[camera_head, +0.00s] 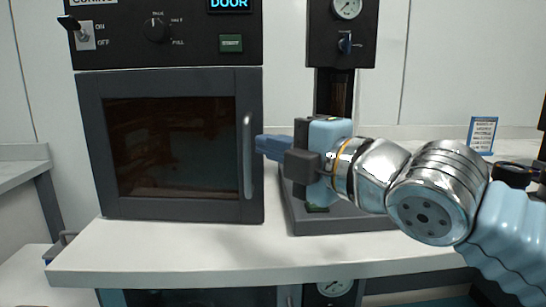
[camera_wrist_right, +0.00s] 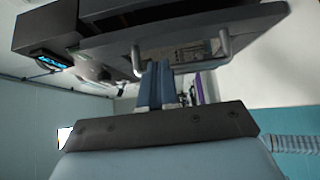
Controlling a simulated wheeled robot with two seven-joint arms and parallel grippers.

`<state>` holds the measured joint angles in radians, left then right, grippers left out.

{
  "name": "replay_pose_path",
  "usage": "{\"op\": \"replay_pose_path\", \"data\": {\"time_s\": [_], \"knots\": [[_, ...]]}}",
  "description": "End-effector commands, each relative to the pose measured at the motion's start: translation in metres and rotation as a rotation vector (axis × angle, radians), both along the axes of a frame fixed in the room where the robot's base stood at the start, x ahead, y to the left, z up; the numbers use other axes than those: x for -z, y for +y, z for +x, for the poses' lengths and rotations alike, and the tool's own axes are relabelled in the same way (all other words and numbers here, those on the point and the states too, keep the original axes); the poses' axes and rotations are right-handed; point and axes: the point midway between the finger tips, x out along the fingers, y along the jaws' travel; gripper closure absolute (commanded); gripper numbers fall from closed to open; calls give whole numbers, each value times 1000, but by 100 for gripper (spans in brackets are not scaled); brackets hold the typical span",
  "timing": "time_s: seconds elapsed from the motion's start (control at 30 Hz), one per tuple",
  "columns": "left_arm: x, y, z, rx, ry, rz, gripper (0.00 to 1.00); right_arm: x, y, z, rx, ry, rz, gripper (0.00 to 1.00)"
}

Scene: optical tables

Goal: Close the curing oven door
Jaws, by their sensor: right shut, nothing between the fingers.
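The curing oven (camera_head: 190,50) stands on a white bench at the left of the head view. Its dark grey door (camera_head: 90,150), with a brown window and a vertical metal handle (camera_head: 247,155) at its right edge, lies about flush with the front. I cannot tell whether a small gap is left. My right gripper (camera_head: 262,147) is shut and empty, its blue fingertips just right of the handle; contact is unclear. In the right wrist view the shut fingers (camera_wrist_right: 155,82) point toward the door's handle (camera_wrist_right: 180,62). My left gripper is not in view.
The oven panel has a lit display (camera_head: 230,4) reading "DOOR", a toggle switch (camera_head: 85,36) and a knob (camera_head: 155,29). A dark press-like device with a gauge (camera_head: 346,8) stands right of the oven, behind my gripper. The bench front (camera_head: 180,258) is clear.

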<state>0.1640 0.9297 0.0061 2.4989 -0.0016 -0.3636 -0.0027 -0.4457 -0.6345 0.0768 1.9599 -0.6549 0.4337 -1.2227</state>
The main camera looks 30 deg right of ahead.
Motion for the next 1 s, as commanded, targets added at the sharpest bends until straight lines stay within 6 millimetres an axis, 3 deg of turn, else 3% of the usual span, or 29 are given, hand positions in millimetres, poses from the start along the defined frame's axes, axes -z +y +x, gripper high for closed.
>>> {"op": "replay_pose_path", "data": {"time_s": [0.6,1.0], "knots": [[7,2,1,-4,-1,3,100,0,-41,-81,0,0,1,100],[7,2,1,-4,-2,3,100,0,-45,-88,0,2,-1,100]]}}
